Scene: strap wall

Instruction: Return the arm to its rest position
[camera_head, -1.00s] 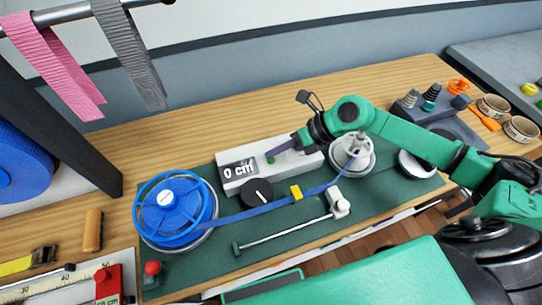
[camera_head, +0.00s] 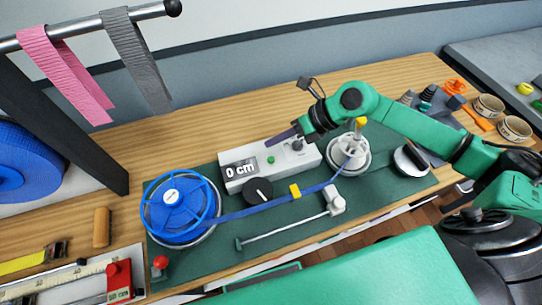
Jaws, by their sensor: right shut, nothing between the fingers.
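My right arm (camera_head: 420,125) is green and comes in from the right edge, reaching over the workbench. My right gripper (camera_head: 279,138) is shut and empty. It hangs above the back edge of the white counter box (camera_head: 310,156), whose display reads "0 cm". The box's green button (camera_head: 270,160) and a dark knob show in front of the fingers. My left gripper is not in view.
A blue strap (camera_head: 255,209) runs from the blue-wheeled reel (camera_head: 180,207) to the white spool (camera_head: 349,162) on the green mat (camera_head: 300,235). Pink (camera_head: 70,80) and grey straps (camera_head: 140,65) hang from a rail. Bowls (camera_head: 514,129) and small parts lie at right.

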